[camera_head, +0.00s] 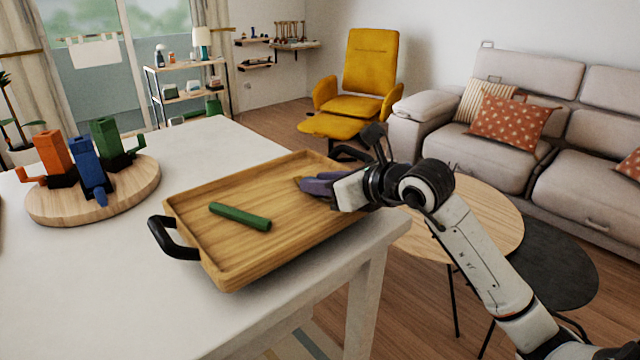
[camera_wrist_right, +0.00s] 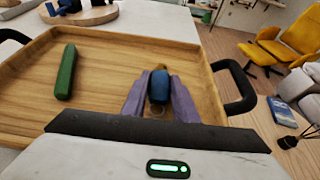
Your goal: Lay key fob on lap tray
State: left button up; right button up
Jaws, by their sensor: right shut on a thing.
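The lap tray is a wooden tray (camera_head: 190,235) with black handles, lying on the white table; it also fills much of the right wrist view (camera_wrist_right: 100,105). My right gripper (camera_head: 312,185) reaches in over the tray's right part, low above its floor. In the right wrist view its purple fingers (camera_wrist_right: 160,95) are shut on a small dark blue thing (camera_wrist_right: 159,86), which I take to be the key fob. I cannot tell whether it touches the tray floor. In the head view the fingers mostly hide it. My left gripper is not in view.
A green bar (camera_head: 240,217) lies on the tray's left part. A round wooden board (camera_head: 125,195) with orange, blue and green holders stands further left on the white table (camera_head: 200,150). A low round wooden table (camera_head: 480,215) is beyond the right edge. The tray's middle floor is clear.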

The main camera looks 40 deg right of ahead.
jog(key=shift+f, duration=0.1)
jog(key=shift+f, duration=0.15)
jog(key=o, duration=1.1)
jog(key=shift+c, duration=0.2)
jog(key=shift+s+r, duration=0.1)
jog(key=shift+r, duration=0.15)
jog(key=a+b+v, duration=0.1)
jog(key=v, duration=1)
jog(key=shift+s+d, duration=0.4)
jog(key=shift+d, duration=0.1)
